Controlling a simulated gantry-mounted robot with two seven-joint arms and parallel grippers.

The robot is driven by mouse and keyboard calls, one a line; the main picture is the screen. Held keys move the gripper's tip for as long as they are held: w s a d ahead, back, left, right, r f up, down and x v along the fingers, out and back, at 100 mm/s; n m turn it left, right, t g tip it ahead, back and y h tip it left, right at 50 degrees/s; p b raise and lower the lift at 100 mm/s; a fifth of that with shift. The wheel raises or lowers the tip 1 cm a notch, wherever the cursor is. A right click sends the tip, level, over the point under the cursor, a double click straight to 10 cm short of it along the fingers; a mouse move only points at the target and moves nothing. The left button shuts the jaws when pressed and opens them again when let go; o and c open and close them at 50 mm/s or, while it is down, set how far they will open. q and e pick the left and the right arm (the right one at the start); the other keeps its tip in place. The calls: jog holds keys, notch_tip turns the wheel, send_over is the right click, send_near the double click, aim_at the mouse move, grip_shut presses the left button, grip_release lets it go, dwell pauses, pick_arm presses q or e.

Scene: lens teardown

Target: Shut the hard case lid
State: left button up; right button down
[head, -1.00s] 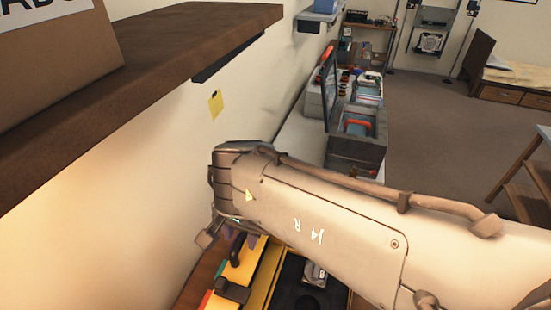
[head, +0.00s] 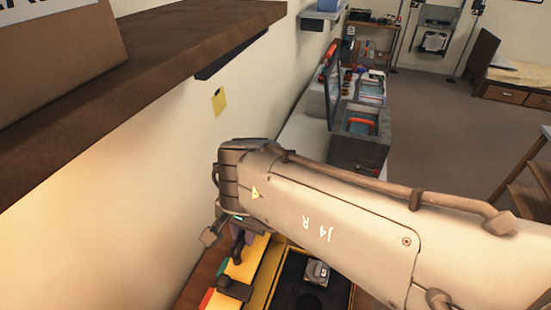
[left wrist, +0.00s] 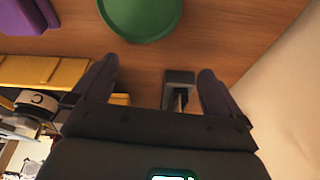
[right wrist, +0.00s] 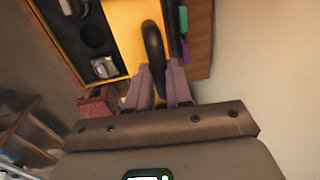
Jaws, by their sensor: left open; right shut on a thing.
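The hard case is yellow with a dark interior (head: 290,270), partly behind my right arm in the head view. Its open yellow lid (head: 262,262) lies on the left side, towards the wall. The dark interior (right wrist: 72,22) and the lid (right wrist: 125,30) also show in the right wrist view. My right gripper (right wrist: 158,82) is shut on the black curved handle (right wrist: 153,45) at the lid. My left gripper (left wrist: 155,85) is open and empty above the wooden table, with a grey block-like thing (left wrist: 179,82) showing between its fingers. The lid's hinge is hidden.
A grey part (head: 317,271) sits inside the case. A green round dish (left wrist: 140,15) and a purple thing (left wrist: 22,15) lie on the table. The wall (head: 120,220) runs close along the left, and a wooden shelf (head: 190,50) overhangs above.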

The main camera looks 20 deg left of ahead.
pick_arm(q)
jog(key=shift+a+f, duration=0.1)
jog(key=shift+f, duration=0.15)
pick_arm(e)
jog(key=shift+d, duration=0.6)
pick_arm(q)
jog(key=shift+a+f+b, duration=0.1)
jog(key=shift+f+b, duration=0.25)
jog(key=shift+b, duration=0.2)
jog(key=shift+d+f, duration=0.1)
jog(key=shift+d, duration=0.1)
pick_arm(e)
jog(key=s+d+f+y, duration=0.1)
jog(key=d+f, duration=0.1)
jog(key=d, duration=1.3)
jog(key=shift+d, duration=0.3)
pick_arm(q)
jog(key=shift+a, duration=0.15)
pick_arm(e)
jog(key=c, duration=1)
grip_release()
jog(key=shift+c, duration=0.2)
jog(key=shift+r, duration=0.15)
